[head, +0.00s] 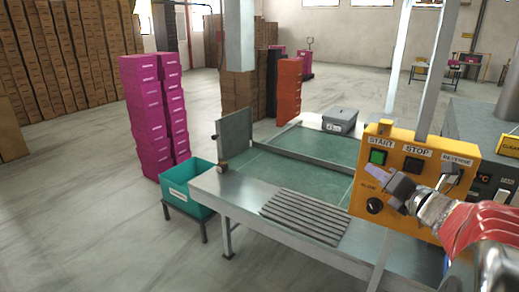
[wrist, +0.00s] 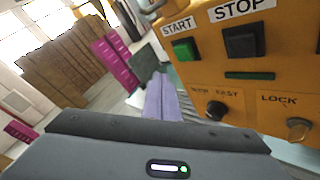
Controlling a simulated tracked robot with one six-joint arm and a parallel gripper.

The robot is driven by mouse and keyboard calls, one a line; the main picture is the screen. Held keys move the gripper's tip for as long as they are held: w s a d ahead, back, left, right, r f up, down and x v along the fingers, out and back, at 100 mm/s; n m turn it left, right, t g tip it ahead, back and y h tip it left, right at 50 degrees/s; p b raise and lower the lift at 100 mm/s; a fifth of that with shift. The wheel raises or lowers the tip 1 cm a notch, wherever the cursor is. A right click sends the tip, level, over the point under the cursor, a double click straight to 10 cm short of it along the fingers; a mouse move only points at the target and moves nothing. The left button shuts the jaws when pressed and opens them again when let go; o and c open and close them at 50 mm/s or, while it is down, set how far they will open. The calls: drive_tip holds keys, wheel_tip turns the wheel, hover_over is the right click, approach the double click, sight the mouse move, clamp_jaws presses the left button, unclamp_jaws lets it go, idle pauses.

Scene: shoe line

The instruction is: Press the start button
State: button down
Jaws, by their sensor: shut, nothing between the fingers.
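The yellow control box (head: 354,208) stands at the right of the metal table. Its green start button (head: 377,157) sits under the START label, left of the black stop button (head: 413,165). In the wrist view the start button (wrist: 186,49) and the stop button (wrist: 244,42) are both in plain sight. My gripper (head: 368,170) is shut and empty, in front of the box, with its fingertips just below and left of the start button. In the wrist view my fingers (wrist: 158,84) point to the lower left of the button. I see no clear contact.
A black knob (head: 375,205) sits low on the box, and a key lock (wrist: 298,128) shows in the wrist view. The table holds a ridged grey mat (head: 303,215) and a grey bin (head: 340,121). A teal crate (head: 187,188) stands at its left end.

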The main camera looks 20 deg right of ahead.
sight(377, 158)
drive_tip(key=shift+w+d, duration=1.15)
drive_tip(key=shift+d, duration=0.3)
drive_tip(key=shift+w+d, duration=0.1)
drive_tip(key=shift+d, duration=0.05)
idle(1.0)
drive_tip(key=shift+w+d, duration=0.15)
drive_tip(key=shift+w, duration=0.05)
